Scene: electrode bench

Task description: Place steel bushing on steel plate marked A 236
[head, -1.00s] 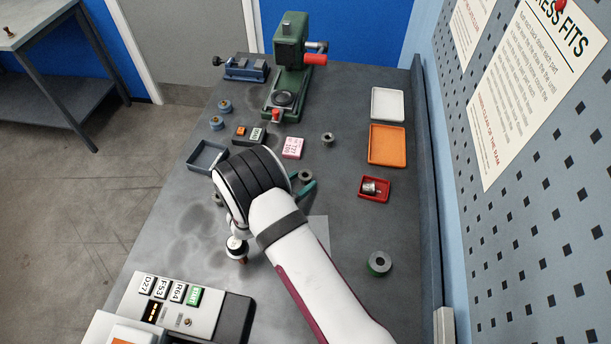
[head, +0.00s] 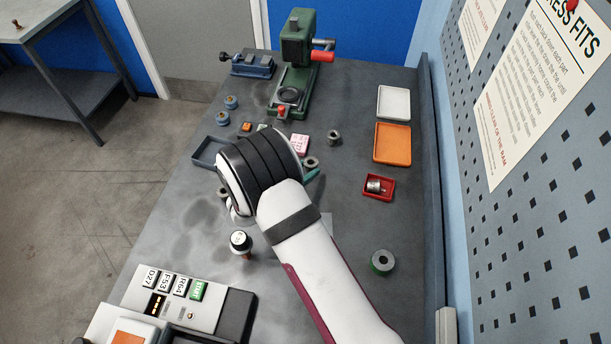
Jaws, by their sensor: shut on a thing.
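My gripper (head: 312,174) shows only as a bit of teal finger past the dark, ribbed wrist, which hides most of it. It is shut on a grey steel bushing (head: 311,162), whose ringed end shows beside the finger. A second grey bushing (head: 334,137) stands farther back and slightly right. Another grey piece (head: 222,191) shows partly at the left of my wrist. A light grey flat sheet or plate (head: 327,224) lies partly behind my forearm. I cannot read the marking A 236 on anything here.
A pink labelled block (head: 300,144) stands just behind the held bushing. A green press (head: 296,65) is at the back. White (head: 393,101), orange (head: 392,143) and red (head: 379,187) trays line the right. A green-banded ring (head: 382,262) lies front right, a black-and-white knob (head: 240,242) front left.

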